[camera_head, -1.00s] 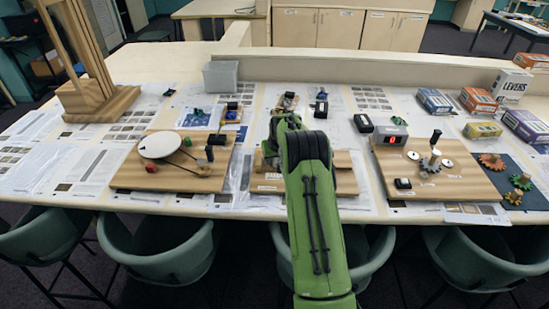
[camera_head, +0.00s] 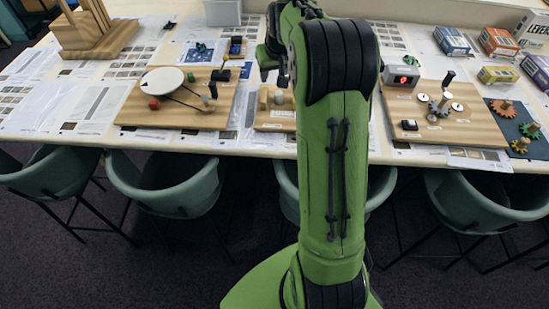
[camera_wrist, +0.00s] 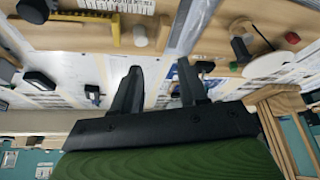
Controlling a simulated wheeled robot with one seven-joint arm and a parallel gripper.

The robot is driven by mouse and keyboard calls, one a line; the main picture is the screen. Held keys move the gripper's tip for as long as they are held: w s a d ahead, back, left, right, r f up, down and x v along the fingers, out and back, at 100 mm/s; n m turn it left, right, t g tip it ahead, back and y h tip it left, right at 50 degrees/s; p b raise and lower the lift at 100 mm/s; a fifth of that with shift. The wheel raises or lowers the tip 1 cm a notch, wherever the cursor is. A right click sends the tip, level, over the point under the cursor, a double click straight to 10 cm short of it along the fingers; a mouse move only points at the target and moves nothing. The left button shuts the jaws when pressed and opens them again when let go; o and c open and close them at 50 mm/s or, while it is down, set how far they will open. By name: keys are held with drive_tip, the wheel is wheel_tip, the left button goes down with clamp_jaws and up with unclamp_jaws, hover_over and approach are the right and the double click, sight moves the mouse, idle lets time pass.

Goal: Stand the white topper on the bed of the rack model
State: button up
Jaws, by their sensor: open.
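The rack model (camera_head: 275,122) is a wooden board partly hidden behind my arm in the head view. In the wrist view a yellow toothed strip (camera_wrist: 85,17) runs along it. A small whitish cylinder (camera_wrist: 140,36), which looks like the white topper, stands by the strip's end; a pale cylinder also shows on the board in the head view (camera_head: 279,97).
A board with a white disc (camera_head: 162,80) is left of the rack model. A gear board (camera_head: 460,118) with a red-lit display box (camera_head: 401,75) is at right. Boxes (camera_head: 499,42) stand farther right. Chairs (camera_head: 165,187) line the front edge.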

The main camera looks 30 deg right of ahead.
drive_tip(key=s+a+r+n, duration=0.1)
drive_tip(key=s+a+r, duration=0.3)
drive_tip(key=s+a, duration=0.3)
drive_tip(key=s+a+r+n, duration=0.1)
drive_tip(key=s+a+r, duration=0.4)
drive_tip(key=s+a, duration=0.25)
drive_tip(key=s+a+f, duration=0.2)
drive_tip(key=s, duration=0.6)
drive_tip(key=s+a+f+n+y, duration=0.1)
drive_tip(key=s+a+f, duration=0.1)
drive_tip(key=s, duration=0.6)
drive_tip(key=shift+s+a+t, duration=0.35)
drive_tip(key=shift+a+t, duration=0.05)
drive_tip(key=shift+a, duration=0.45)
